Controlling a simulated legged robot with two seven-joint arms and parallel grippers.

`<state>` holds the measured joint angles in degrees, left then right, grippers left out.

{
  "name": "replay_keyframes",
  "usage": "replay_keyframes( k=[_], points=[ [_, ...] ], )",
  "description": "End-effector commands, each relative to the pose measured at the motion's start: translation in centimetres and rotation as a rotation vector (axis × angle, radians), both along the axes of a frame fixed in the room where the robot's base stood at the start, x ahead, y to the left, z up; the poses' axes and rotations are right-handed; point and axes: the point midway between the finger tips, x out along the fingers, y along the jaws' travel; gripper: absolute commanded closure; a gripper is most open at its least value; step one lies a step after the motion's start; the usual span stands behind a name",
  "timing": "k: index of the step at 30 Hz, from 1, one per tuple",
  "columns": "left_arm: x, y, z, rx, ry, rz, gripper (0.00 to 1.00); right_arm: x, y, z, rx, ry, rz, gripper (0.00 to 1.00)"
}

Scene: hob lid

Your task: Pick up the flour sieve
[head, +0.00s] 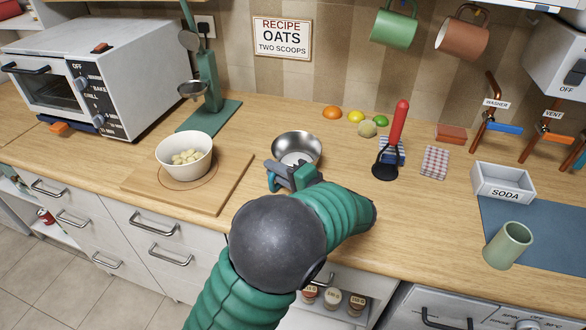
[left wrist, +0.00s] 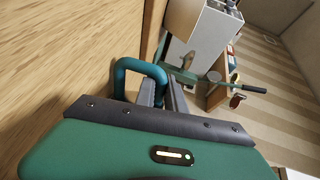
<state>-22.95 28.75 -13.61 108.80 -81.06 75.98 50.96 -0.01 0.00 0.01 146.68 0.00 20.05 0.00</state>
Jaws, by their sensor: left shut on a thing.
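The flour sieve (head: 297,146) is a round, shiny metal cup at the middle of the wooden counter in the head view. Its inside faces up towards me. My left gripper (head: 281,178) is at the near side of the sieve, low over the counter. In the left wrist view a teal loop handle (left wrist: 141,66) reaches to the fingers of my left gripper (left wrist: 162,88), which are shut on it. The sieve's cup cannot be made out in that view. Whether the sieve touches the counter is not clear. My right gripper is not in view.
A white bowl (head: 184,155) of pale pieces stands on a board (head: 222,190) to the left. Fruit (head: 356,117), a red-handled masher (head: 398,125) and a soda box (head: 502,182) are to the right.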

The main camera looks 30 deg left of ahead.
Motion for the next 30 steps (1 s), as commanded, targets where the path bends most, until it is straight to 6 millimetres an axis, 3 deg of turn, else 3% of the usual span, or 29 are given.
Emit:
replay_keyframes(
  k=[24,30],
  points=[
    [0.03,-0.14,-0.44,-0.007,0.008,-0.006,1.00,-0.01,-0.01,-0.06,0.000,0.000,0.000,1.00],
    [0.05,-0.16,0.29,-0.007,0.006,-0.007,1.00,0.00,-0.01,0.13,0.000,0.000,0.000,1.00]
  ],
)
